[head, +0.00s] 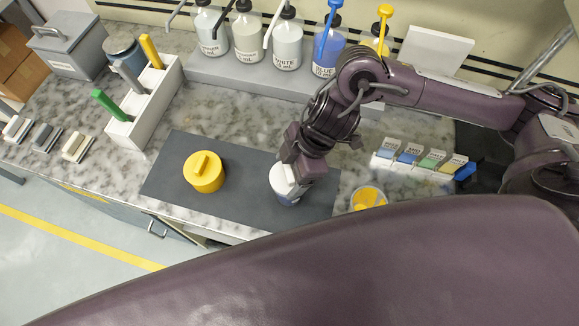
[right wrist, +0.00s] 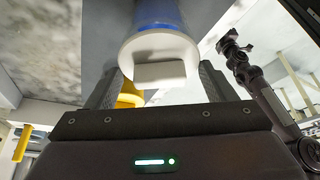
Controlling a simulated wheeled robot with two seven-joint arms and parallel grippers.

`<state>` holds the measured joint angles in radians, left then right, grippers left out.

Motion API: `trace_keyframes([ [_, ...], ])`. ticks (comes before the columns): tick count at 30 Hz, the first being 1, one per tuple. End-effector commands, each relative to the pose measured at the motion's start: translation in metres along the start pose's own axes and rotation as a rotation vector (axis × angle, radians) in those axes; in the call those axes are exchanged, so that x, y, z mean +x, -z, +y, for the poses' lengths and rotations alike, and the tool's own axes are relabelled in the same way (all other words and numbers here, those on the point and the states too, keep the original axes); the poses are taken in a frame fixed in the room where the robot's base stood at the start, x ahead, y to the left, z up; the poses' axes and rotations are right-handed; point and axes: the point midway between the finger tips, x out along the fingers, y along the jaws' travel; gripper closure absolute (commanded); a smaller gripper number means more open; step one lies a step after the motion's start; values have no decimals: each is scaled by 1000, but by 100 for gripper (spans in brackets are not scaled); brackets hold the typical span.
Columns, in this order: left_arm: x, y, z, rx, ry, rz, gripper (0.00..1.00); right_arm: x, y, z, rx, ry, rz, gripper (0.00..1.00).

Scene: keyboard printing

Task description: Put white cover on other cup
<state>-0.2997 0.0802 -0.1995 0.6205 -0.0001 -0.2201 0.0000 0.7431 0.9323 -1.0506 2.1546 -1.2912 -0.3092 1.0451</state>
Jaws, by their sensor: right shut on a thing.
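A white cover (head: 282,179) with a raised grip bar sits on or against a blue cup (head: 288,201), on the right part of the dark mat (head: 241,193). My right gripper (head: 297,176) is shut on the cover. In the right wrist view the white cover (right wrist: 160,72) shows between the fingers, with the blue cup (right wrist: 158,12) right behind it. Whether the cover is fully seated is hard to tell. Another cup with a yellow cover (head: 204,171) stands on the mat to the left. My left gripper (right wrist: 234,44) shows small in the right wrist view; its jaws are unclear.
Several pump bottles (head: 287,45) stand on a ledge at the back. A white rack (head: 145,100) with coloured sticks is at the left. A cup with yellow contents (head: 368,197) and small labelled blocks (head: 410,154) are at the right. The mat between the cups is clear.

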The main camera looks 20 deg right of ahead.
Motion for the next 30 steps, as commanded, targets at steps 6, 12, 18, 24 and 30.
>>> trace_keyframes([
  [6, -2, 0, 0, 0, 0, 0, 100, 0, 0, 0, 0, -1, 0, 45],
  [12, -1, 0, 0, 0, 0, 0, 100, 0, 0, 0, 0, -1, 0, 45],
  [18, 2, 0, 0, 0, 0, 0, 100, 4, -2, 0, 0, 0, 0, 45],
  [24, 6, -1, 0, 0, 0, -1, 100, 11, -4, 0, 0, -1, 1, 45],
  [30, 6, -1, 0, 0, 0, -1, 100, 12, -5, 0, 0, -1, 1, 10],
])
